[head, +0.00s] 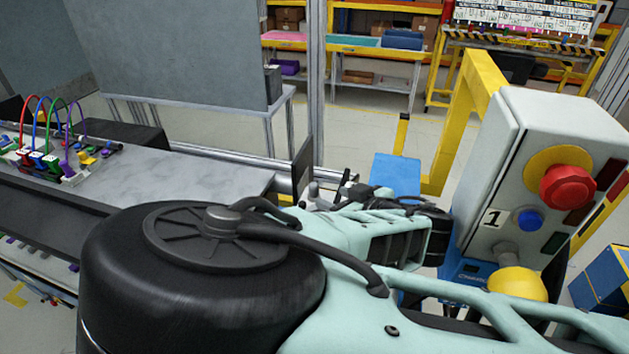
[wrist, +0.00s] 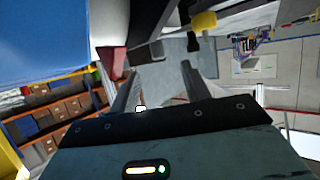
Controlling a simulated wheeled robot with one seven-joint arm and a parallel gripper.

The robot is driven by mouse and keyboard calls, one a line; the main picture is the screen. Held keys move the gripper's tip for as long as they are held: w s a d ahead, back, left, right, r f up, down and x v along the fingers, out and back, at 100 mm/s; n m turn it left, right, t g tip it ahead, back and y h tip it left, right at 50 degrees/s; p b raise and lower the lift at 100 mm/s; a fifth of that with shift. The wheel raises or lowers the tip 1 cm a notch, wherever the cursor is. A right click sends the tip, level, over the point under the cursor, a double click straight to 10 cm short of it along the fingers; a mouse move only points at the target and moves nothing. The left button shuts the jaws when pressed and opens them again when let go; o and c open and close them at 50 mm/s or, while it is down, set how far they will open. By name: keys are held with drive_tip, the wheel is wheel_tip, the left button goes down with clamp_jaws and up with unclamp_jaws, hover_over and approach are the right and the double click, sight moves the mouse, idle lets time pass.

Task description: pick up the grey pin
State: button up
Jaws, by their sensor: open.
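My gripper (wrist: 158,82) shows in the wrist view with its two grey fingers apart and nothing visible between them. In the head view my own arm covers the lower middle and hides the fingers or leaves them too unclear to tell. I cannot make out a grey pin for certain in either view. A board with red, blue, green and purple cable loops (head: 50,135) and small coloured parts sits on the grey worktable (head: 190,172) at the left of the head view.
A control box (head: 530,185) with a red button (head: 567,187) stands close at the right, beside a yellow frame (head: 462,115). A large grey panel (head: 180,50) stands behind the worktable. Shelves and workbenches (head: 345,45) are far back. The worktable's right part looks bare.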

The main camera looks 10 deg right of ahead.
sight(317, 190)
drive_tip(key=shift+p+x, duration=1.5)
drive_tip(key=shift+x, duration=1.55)
drive_tip(key=shift+w+a+f, duration=0.1)
drive_tip(key=shift+w+f, duration=0.2)
drive_tip(key=shift+w, duration=0.25)
clamp_jaws()
